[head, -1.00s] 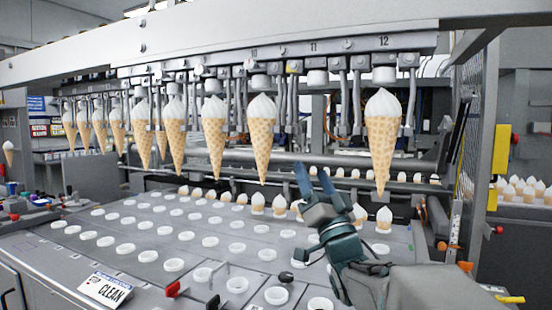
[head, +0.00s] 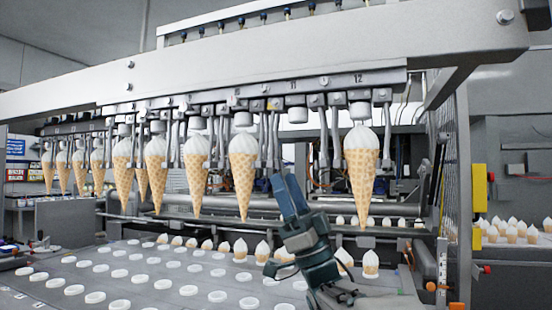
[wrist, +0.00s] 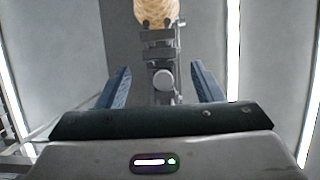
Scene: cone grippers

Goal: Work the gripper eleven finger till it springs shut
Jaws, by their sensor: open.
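The row of cone grippers hangs from the overhead beam, with number plates. Gripper eleven (head: 322,135) hangs below the plate 11 as thin metal fingers with no cone between them. Gripper twelve's cone (head: 362,175) is to its right and another filled cone (head: 243,175) to its left. My gripper (head: 286,190) points up, open and empty, below and slightly left of gripper eleven, apart from it in the head view. In the wrist view my two blue fingers (wrist: 163,85) stand apart, with a metal finger mechanism (wrist: 162,60) and part of a cone (wrist: 155,12) beyond them.
The tray plate (head: 130,272) with white-rimmed holes lies below, with a row of small cones (head: 240,250) at its back. A mesh guard (head: 448,150) and yellow box (head: 480,185) are at right. Hanging cones crowd both sides of my gripper.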

